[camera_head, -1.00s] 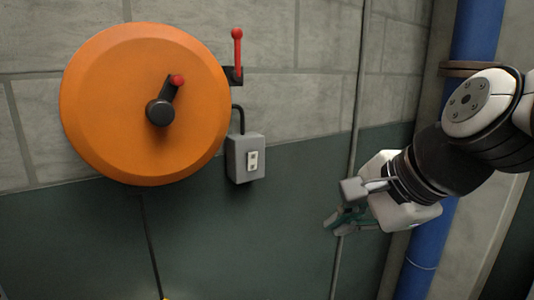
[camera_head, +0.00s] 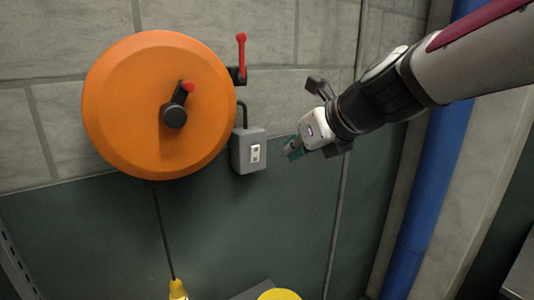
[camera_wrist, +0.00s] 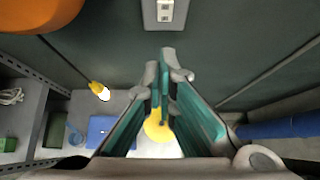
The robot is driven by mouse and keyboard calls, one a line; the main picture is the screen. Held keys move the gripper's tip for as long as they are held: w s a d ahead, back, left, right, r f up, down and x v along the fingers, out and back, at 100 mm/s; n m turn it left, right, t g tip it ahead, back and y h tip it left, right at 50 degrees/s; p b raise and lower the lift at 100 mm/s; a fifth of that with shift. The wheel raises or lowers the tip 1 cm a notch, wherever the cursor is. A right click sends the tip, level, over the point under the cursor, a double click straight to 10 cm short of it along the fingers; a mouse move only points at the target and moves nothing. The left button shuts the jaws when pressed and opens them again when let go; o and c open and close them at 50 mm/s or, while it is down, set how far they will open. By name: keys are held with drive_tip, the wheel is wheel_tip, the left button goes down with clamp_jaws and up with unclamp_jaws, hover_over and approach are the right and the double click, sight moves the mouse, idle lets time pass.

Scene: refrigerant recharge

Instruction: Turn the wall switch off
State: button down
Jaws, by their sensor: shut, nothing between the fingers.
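The wall switch is a small grey box (camera_head: 240,158) with a white rocker plate (camera_head: 255,153) on its front. It is mounted on the wall, right of and slightly below the centre of the orange reel. In the wrist view the switch box (camera_wrist: 150,14) is at the top centre, beyond the fingertips, and its top is cut off. My gripper (camera_head: 290,150) is just right of the switch in the head view, pointing left, apart from it. In the wrist view its teal-padded fingers (camera_wrist: 167,62) are shut and empty. The rocker's position is too small to tell.
The large orange reel (camera_head: 110,110) with a crank (camera_head: 173,114) and a red-handled lever (camera_head: 241,52) are beside the switch. A blue pipe (camera_head: 430,190) runs at right. Below are a yellow nozzle (camera_wrist: 99,90), a yellow round object (camera_wrist: 155,130) and a metal shelf (camera_wrist: 25,105).

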sight(253, 157)
drive_tip(key=x, duration=0.4)
drive_tip(key=w+r+b+x, duration=0.1)
drive_tip(key=x, duration=0.3)
drive_tip(key=a+r+x, duration=0.1)
drive_tip(key=x, duration=0.3)
drive_tip(key=shift+w+b, duration=0.35)
drive_tip(key=shift+w+a+r+p, duration=0.15)
drive_tip(key=shift+w+a+p, duration=0.1)
drive_tip(key=shift+p, duration=0.25)
